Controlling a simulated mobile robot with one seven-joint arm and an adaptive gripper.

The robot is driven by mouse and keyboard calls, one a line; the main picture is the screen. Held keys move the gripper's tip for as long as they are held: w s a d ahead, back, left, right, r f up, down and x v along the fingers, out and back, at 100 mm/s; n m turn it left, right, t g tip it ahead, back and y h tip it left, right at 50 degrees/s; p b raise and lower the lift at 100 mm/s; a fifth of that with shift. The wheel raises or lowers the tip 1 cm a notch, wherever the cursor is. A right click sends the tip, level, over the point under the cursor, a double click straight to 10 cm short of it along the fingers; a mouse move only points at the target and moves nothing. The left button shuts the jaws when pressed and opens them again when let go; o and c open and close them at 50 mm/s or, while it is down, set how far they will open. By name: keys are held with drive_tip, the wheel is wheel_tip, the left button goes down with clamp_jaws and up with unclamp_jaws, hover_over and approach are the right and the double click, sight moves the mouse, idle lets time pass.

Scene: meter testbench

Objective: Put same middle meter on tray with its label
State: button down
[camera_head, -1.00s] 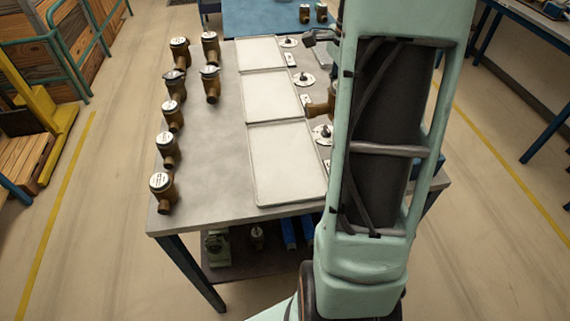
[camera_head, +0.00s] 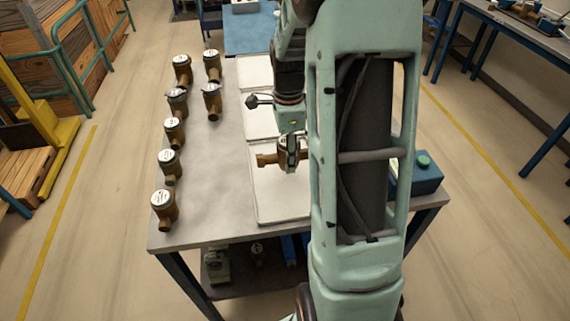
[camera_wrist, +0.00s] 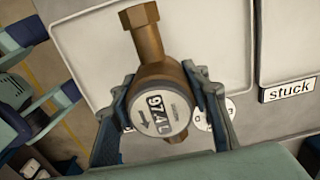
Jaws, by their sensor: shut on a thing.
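My gripper (camera_head: 291,158) is shut on a brass meter (camera_head: 267,160) above the near tray (camera_head: 285,205) in the head view. In the wrist view my gripper's fingers (camera_wrist: 165,90) clasp the sides of the meter (camera_wrist: 148,45), whose white dial reads about 974 L with an arrow. A label reading "stuck" (camera_wrist: 289,90) lies beside the tray at the right of the wrist view. The middle tray (camera_head: 259,118) and far tray (camera_head: 255,72) look empty. My arm hides the labels in the head view.
Several brass meters with white dials, such as the nearest one (camera_head: 164,205), stand upright along the left of the grey table (camera_head: 215,185). A blue box with a green button (camera_head: 422,170) is at the right. The table between meters and trays is clear.

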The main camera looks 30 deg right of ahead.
drive_tip(key=shift+w+a+f, duration=0.1)
drive_tip(key=shift+a+f, duration=0.1)
drive_tip(key=shift+f, duration=0.75)
drive_tip(key=shift+w+a+f, duration=0.1)
drive_tip(key=shift+a+f, duration=0.05)
drive_tip(key=shift+f, duration=0.8)
drive_tip(key=shift+f, duration=0.1)
drive_tip(key=c, duration=1.1)
unclamp_jaws()
drive_tip(key=shift+s+f, duration=0.1)
wheel_tip(320, 180, up, 12)
drive_tip(key=shift+r, duration=0.2)
